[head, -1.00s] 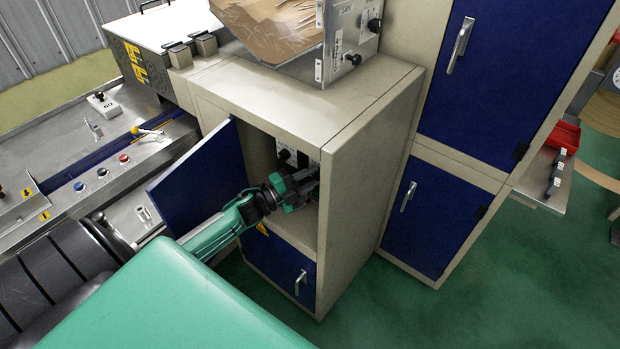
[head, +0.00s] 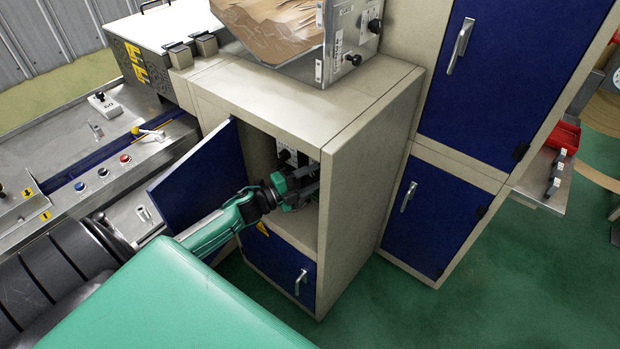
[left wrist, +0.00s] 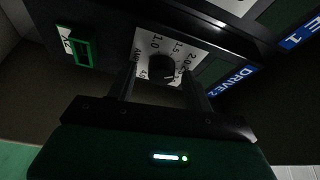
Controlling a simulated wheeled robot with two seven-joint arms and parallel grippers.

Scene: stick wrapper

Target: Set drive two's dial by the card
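Drive two's dial (left wrist: 162,70) is a black round knob on a white scale plate in the left wrist view, with numbers around it. A blue DRIVE 2 label (left wrist: 234,82) is to its right. My left gripper (left wrist: 160,80) is open, one finger on each side of the dial with gaps visible. In the head view my left gripper (head: 304,184) reaches inside the open cabinet (head: 347,170) and hides much of the drives. I cannot make out a setting card. My right gripper is not in view.
The blue cabinet door (head: 195,180) stands open left of my left arm. A green-framed switch or lamp (left wrist: 80,48) is left of the dial. Another drive with a blue label (left wrist: 300,36) is at the upper right. The cabinet's side walls and shelf enclose the gripper closely.

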